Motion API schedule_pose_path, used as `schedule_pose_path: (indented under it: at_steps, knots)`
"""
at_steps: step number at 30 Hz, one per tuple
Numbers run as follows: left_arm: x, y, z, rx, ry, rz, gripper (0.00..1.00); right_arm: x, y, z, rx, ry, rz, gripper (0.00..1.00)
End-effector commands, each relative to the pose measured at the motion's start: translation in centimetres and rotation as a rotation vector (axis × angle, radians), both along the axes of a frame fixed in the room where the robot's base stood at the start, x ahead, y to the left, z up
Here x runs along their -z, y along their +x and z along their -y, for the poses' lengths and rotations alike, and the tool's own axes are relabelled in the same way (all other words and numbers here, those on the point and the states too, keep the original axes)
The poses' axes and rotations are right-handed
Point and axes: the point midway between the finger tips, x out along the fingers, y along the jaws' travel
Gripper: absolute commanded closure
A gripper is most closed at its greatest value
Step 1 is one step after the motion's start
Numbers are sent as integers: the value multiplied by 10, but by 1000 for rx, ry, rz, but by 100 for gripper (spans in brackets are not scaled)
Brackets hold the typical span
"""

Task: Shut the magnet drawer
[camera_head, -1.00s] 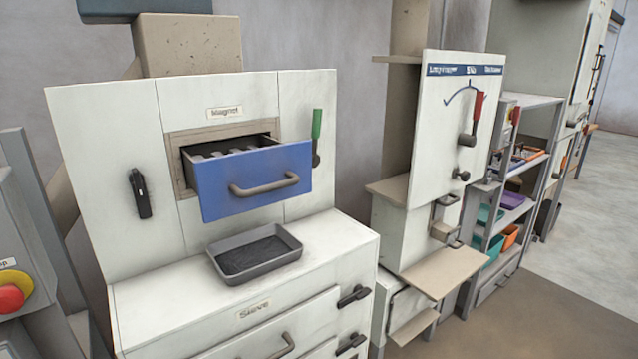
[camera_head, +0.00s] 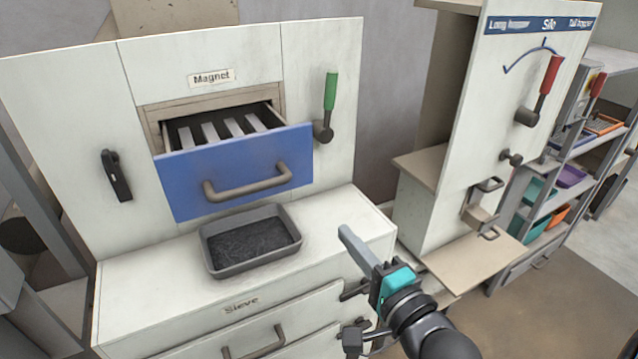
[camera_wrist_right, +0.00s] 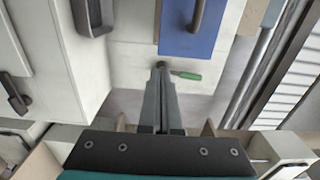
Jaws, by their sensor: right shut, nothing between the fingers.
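The magnet drawer (camera_head: 237,168) has a blue front with a grey bar handle (camera_head: 247,184) and stands pulled out of the white panel under the "Magnet" label. Pale bars (camera_head: 222,130) show inside it. My right gripper (camera_head: 346,234) is shut and empty, in front of the cabinet, below and to the right of the drawer, and apart from it. In the right wrist view the shut fingers (camera_wrist_right: 159,75) point toward the panel, and the blue drawer front (camera_wrist_right: 189,38) is at the top, beyond the fingertips. My left gripper is not in view.
A grey tray (camera_head: 251,241) with dark contents sits on the ledge under the drawer. A green-handled lever (camera_head: 330,95) is right of the drawer and a black handle (camera_head: 116,175) is left. The sieve drawer (camera_head: 255,325) is below. A second machine with a red lever (camera_head: 549,75) stands right.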

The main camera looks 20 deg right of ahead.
Motion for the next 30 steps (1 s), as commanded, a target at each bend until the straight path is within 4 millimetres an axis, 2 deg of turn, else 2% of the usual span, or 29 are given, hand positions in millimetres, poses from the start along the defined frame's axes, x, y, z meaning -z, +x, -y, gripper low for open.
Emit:
schedule_pose_path:
  at_steps: [8,24,30]
  knots:
    - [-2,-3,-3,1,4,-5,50,-2,25,-1,0,0,6,100]
    - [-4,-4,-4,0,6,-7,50,-2,103,-4,0,-2,3,100]
    - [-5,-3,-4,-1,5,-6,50,-1,127,-4,0,-2,2,100]
